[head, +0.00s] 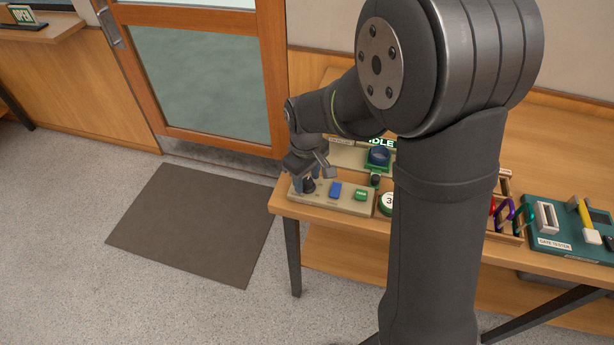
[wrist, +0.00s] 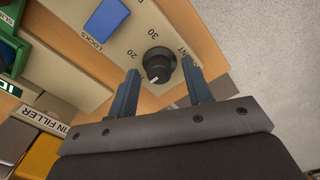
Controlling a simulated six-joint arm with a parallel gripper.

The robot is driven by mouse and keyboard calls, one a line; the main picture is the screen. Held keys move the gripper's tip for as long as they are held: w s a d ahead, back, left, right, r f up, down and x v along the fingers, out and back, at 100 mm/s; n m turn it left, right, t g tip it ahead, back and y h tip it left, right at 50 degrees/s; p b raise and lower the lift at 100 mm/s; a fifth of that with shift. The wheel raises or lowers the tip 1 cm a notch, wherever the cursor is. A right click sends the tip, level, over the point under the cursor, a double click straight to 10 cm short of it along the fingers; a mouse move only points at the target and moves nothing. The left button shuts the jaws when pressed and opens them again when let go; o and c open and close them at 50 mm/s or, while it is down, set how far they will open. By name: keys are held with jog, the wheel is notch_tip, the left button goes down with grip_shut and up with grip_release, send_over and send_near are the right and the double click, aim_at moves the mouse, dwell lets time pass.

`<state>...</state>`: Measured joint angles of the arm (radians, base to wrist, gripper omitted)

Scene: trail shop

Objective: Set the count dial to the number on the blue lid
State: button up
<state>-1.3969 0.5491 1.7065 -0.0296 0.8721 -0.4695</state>
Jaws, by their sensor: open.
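The count dial is a black knob (wrist: 158,66) with a white pointer mark, on a beige panel (wrist: 128,40) printed with 20 and 30. The pointer mark faces the lower part of the wrist view; I cannot tell which number it is set to. My gripper (wrist: 160,70) is open, with one finger on each side of the knob; contact cannot be told. In the head view my gripper (head: 313,172) is at the dark knob (head: 308,186) at the panel's left end. A round dark blue lid (head: 379,156) sits on a green base behind; no number is readable on it.
A blue block (wrist: 108,19) marked LOCKS and a green block (head: 361,195) are on the panel beside the dial. A white disc (head: 387,203) showing a 3 is partly hidden by my arm. A teal gate tester tray (head: 560,250) lies at right. Open floor is left of the bench.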

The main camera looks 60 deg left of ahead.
jog(key=c, duration=1)
jog(key=m, duration=0.5)
jog(key=shift+m, duration=0.3)
jog(key=m, duration=0.6)
jog(key=shift+w, duration=0.1)
